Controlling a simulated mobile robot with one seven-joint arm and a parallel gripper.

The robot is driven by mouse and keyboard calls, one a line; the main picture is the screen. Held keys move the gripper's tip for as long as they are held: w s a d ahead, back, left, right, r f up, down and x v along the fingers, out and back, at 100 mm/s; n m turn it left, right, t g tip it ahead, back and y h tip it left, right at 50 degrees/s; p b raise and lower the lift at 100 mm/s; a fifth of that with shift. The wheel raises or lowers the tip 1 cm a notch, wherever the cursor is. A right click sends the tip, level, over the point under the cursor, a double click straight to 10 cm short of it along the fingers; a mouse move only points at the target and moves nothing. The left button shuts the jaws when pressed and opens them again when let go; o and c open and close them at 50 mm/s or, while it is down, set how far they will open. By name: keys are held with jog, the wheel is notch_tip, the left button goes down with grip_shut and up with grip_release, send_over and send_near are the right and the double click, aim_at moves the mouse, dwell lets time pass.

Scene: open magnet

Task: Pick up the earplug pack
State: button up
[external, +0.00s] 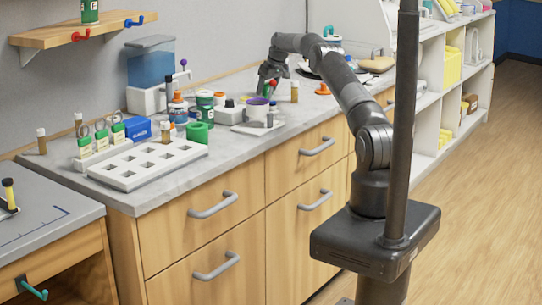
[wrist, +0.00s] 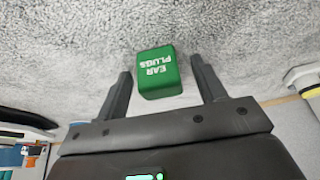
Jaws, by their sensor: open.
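The earplug pack (wrist: 159,74) is a small green block with white "EAR PLUGS" lettering, upside down in the wrist view. It is against the grey speckled countertop. My gripper (wrist: 160,66) is open, with one dark finger to the left of the pack and one to the right. A narrow gap shows on each side, so neither finger appears to touch it. In the external view my gripper (external: 268,82) is low over the far part of the counter. The pack is not clearly made out there.
Near my gripper on the counter (external: 228,146) are a brown vial (external: 294,92), an orange item (external: 323,89) and a cup (external: 256,109) on a pale tray. Several bottles and a white slotted rack (external: 125,178) stand nearer. A white object (wrist: 303,76) is at right in the wrist view.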

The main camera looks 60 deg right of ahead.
jog(key=shift+c, duration=0.5)
jog(key=c, duration=0.9)
jog(key=shift+r, duration=0.1)
jog(key=shift+c, duration=0.2)
